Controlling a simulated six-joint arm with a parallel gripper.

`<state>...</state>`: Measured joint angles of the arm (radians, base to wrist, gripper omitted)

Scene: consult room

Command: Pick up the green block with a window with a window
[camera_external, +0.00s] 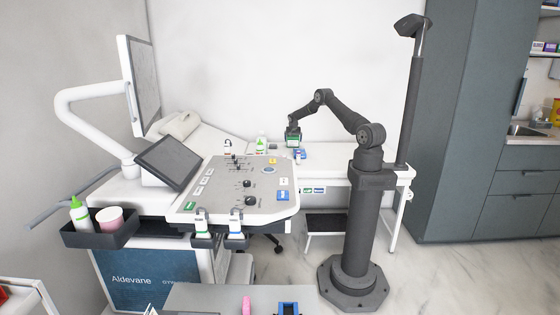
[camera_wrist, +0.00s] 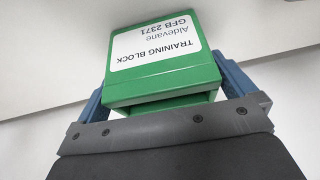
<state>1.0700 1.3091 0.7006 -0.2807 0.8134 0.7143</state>
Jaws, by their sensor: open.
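The green block (camera_wrist: 165,84) fills the upper middle of the wrist view. It has a white label reading "TRAINING BLOCK Aldevane GFB 2371" and a dark gap along its side facing my gripper. My gripper (camera_wrist: 166,92) is open, with one blue finger at the block's left side and one at its right. Whether either finger touches the block I cannot tell. In the external view the block (camera_external: 293,142) shows small and green at the end of my arm, over the white couch. The window is not clearly seen.
A small blue object (camera_external: 299,154) is just below the block on the white couch (camera_external: 335,158). A bottle with a green cap (camera_external: 261,143) stands to the left. The ultrasound console (camera_external: 221,206) is nearer the camera, with its screen (camera_external: 169,161) at left.

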